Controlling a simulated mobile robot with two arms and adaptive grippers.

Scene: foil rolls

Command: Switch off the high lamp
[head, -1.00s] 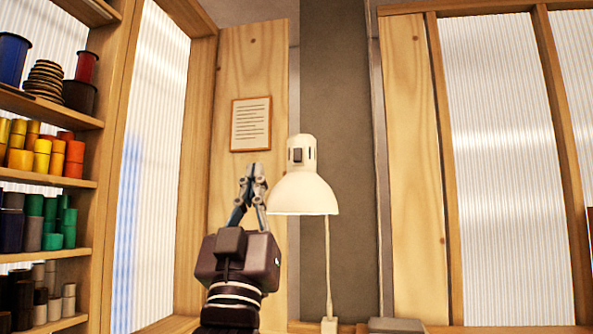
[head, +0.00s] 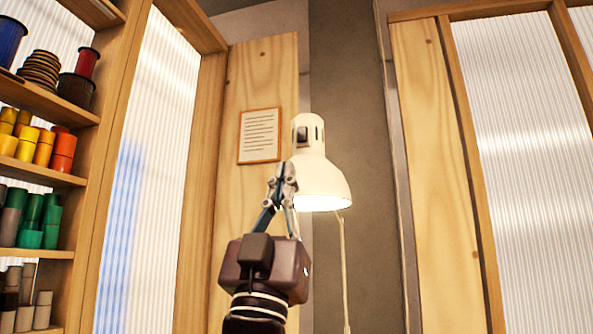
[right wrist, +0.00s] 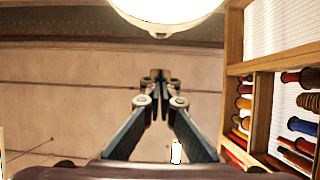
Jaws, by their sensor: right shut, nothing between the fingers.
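The high lamp (head: 322,182) has a cream bell shade on a thin stand, and its underside glows bright. A dark switch (head: 303,136) shows on the upper neck of the lamp. My right gripper (head: 286,166) is shut and empty, pointing up. In the head view its fingertips overlap the left edge of the shade, below the switch; whether they touch is unclear. In the right wrist view the fingertips (right wrist: 160,76) are together, and the bright lamp shade (right wrist: 165,8) is at the top edge, beyond them. My left gripper is not in view.
A wooden shelf (head: 55,180) with spools and coloured rolls stands at the left. A framed paper (head: 260,136) hangs on the wooden panel behind the lamp. A grey pillar (head: 365,150) stands behind the lamp. The space right of the lamp looks clear.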

